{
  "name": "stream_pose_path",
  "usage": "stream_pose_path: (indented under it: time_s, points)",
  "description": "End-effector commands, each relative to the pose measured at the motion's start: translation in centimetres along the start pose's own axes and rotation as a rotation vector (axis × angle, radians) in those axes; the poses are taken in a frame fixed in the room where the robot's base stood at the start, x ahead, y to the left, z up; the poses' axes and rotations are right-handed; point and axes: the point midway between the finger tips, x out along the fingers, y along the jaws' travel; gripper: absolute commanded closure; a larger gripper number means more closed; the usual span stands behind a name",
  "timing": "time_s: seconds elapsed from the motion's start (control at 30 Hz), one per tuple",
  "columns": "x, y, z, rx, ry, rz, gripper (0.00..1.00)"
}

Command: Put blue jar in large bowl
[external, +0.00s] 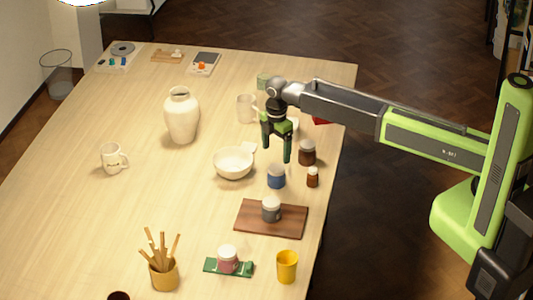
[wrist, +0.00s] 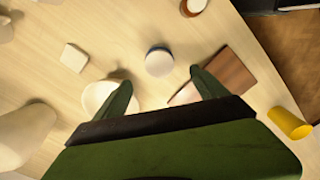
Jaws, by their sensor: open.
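The blue jar (external: 276,178) has a pale lid and stands upright on the table. In the wrist view its pale round top (wrist: 159,60) lies just beyond the gap between my fingertips. The white bowl (external: 233,165) stands to the left of the jar in the external view. In the wrist view the bowl (wrist: 94,97) is partly hidden by my left finger. My gripper (external: 277,152) is open and empty, pointing down above the table near the jar. Its two green fingers (wrist: 163,82) are spread apart in the wrist view.
A dark brown jar (external: 307,153) and a small brown bottle (external: 313,178) stand right of the blue jar. A wooden board (external: 290,219) bears a grey jar (external: 271,211). A tall vase (external: 182,118) stands farther left.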

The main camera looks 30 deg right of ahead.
Motion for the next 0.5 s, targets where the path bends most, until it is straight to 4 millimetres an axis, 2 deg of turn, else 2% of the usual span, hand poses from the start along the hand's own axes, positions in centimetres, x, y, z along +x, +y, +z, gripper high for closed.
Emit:
stream_pose_path:
  time_s: [0.03, 0.23, 0.33, 0.5]
  points:
    - [2.2, 0.0, 0.0, 0.0, 0.0, 0.0, 0.17]
    - [6.0, 0.0, 0.1, 0.001, 0.0, 0.0, 0.17]
    - [6.8, 0.0, 0.1, 0.001, 0.0, 0.0, 0.17]
    - [6.6, 0.0, 0.1, 0.001, 0.0, 0.0, 0.17]
